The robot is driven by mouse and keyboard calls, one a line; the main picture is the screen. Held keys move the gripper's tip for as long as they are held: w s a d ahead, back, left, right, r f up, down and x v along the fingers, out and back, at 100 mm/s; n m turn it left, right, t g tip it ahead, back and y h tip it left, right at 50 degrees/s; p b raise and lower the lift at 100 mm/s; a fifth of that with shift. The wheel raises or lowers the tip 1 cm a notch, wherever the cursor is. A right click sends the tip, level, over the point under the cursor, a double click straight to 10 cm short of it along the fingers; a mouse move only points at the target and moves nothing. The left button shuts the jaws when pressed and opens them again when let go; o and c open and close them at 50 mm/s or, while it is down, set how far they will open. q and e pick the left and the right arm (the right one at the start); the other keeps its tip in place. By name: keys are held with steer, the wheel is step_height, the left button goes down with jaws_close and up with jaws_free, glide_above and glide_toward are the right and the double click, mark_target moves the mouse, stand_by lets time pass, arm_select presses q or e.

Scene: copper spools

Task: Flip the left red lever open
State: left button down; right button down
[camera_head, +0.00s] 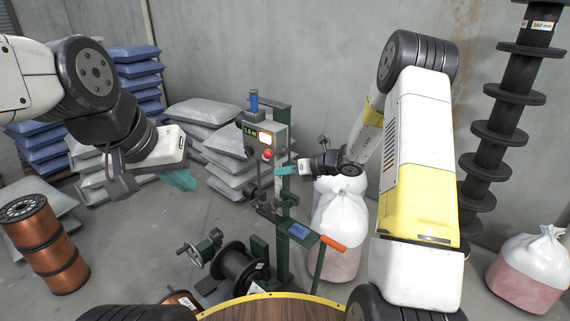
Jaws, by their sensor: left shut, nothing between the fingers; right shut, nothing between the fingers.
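A green winding machine (284,220) stands in the middle of the view. A small round red knob (268,155) sits on its left side, below the display box; I cannot tell its lever position. An orange-red handle (333,243) sticks out at the lower right of the machine. My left gripper (178,181), with teal fingertips, is shut and empty, in the air left of the machine and apart from the knob. My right gripper (286,170) is shut and empty, close to the machine's post, just right of and below the red knob; contact cannot be told.
A display box (266,134) with a blue cylinder on top is on the post. A black spool (238,267) is low on the machine. Copper spools (45,245) stand at left. White bags (340,215) stand right of the machine. Grey sacks (205,113) lie behind.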

mark_target(270, 153)
steer(key=w+a, duration=0.1)
steer(key=w, duration=0.1)
steer(key=w+a+r, duration=0.1)
steer(key=w+a, duration=0.1)
steer(key=shift+a+r, duration=0.1)
steer(key=shift+r, duration=0.1)
steer(key=shift+r, duration=0.15)
stand_by(0.4)
steer(key=r+m, duration=0.1)
steer(key=r+y, duration=0.1)
steer(key=r+m+g+y, duration=0.1)
steer(key=shift+w+d+m, duration=0.3)
steer(key=shift+w+d, duration=0.1)
steer(key=w+d+r+m+y, duration=0.4)
steer(key=w+d+r+m, duration=0.1)
steer(key=m, duration=0.1)
steer(key=shift+r+g, duration=0.3)
steer(key=shift+g, duration=0.1)
steer(key=shift+w+d+r, duration=0.1)
steer(key=shift+w+d, duration=0.05)
steer(key=shift+d, duration=0.05)
stand_by(0.5)
